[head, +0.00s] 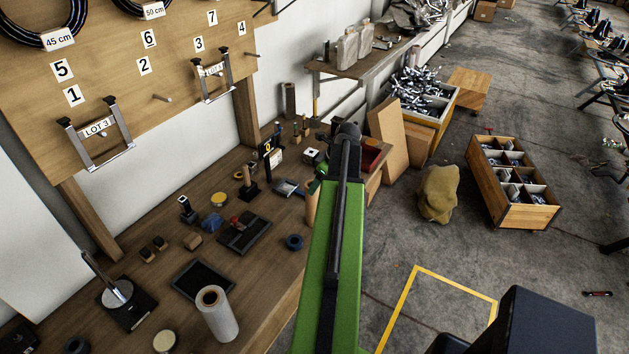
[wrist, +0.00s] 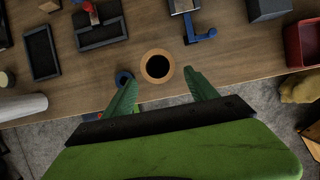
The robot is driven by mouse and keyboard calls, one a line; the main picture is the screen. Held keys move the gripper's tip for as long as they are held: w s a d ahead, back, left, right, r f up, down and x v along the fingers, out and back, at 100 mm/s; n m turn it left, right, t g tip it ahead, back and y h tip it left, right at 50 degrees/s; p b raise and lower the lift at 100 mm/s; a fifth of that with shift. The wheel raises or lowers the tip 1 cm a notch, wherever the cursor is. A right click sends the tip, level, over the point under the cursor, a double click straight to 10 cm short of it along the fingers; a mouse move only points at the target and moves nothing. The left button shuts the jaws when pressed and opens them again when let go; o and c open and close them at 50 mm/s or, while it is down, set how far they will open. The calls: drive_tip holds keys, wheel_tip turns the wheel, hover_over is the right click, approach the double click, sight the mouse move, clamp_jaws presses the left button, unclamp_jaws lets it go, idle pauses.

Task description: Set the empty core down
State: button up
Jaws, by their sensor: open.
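The empty core, a brown cardboard tube with a dark hollow (wrist: 157,66), stands upright at the bench's front edge in the wrist view. In the head view its side (head: 311,207) shows just left of my green arm, partly hidden by it. My gripper (wrist: 164,84) is open, its two green fingers spread on either side, with the core's rim slightly beyond and between the tips. I see no finger touching the core. In the head view my arm hides most of the gripper.
The wooden bench (head: 262,290) holds a white roll (head: 217,312), a black tray (head: 203,280), a blue tape ring (head: 294,242) and a blue-handled tool (wrist: 198,30) close to the core. A red bin (wrist: 302,45) lies at right. Bare floor starts past the front edge.

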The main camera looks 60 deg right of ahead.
drive_tip(key=p+v, duration=0.2)
drive_tip(key=v, duration=0.2)
drive_tip(key=shift+r, duration=0.1)
